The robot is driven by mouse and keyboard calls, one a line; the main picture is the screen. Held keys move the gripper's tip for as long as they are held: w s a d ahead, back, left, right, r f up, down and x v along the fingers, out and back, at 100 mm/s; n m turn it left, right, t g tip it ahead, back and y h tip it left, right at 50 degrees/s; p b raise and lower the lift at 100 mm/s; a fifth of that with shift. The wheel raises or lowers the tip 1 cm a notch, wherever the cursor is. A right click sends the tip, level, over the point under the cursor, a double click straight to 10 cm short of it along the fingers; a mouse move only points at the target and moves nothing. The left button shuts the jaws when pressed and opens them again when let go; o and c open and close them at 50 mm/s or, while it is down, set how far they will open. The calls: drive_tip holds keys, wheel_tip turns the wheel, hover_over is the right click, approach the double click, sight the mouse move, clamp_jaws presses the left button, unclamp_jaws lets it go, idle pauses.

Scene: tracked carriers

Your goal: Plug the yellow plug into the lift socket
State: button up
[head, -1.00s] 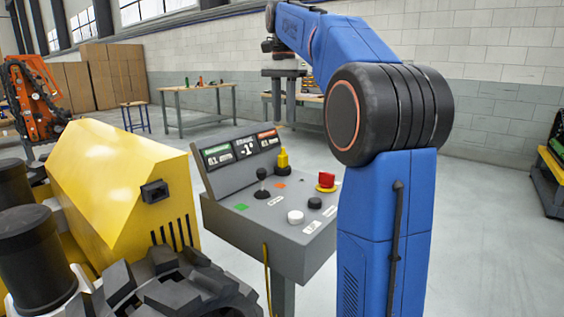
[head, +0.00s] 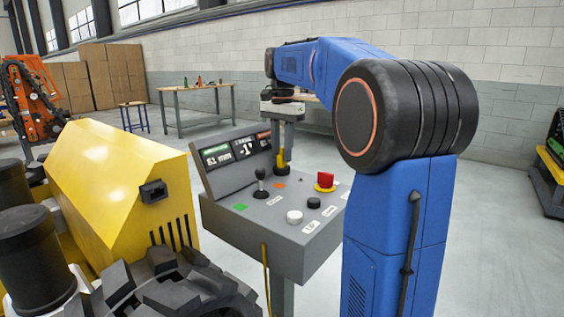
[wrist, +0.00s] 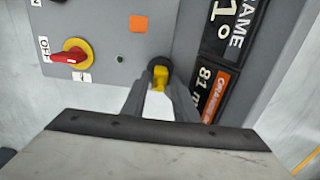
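The yellow plug (head: 281,160) stands upright in a round black base on the back part of the grey console. It also shows in the wrist view (wrist: 160,76). My gripper (wrist: 160,88) points down over the plug, one finger on each side of it. A gap shows between the fingers, which look open; contact with the plug is not clear. In the head view the near finger partly hides the plug. A black square socket (head: 153,192) is on the end face of the yellow machine (head: 115,180); no label on it is readable.
The console (head: 250,225) carries a black joystick (head: 261,183), a red knob on yellow (head: 325,181), a white button (head: 294,217) and a black button (head: 314,203). Its display panel (head: 235,149) rises close to the gripper. Dark track parts (head: 180,290) lie below the yellow machine.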

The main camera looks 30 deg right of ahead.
drive_tip(key=shift+f, duration=0.25)
clamp_jaws()
drive_tip(key=shift+r, duration=0.15)
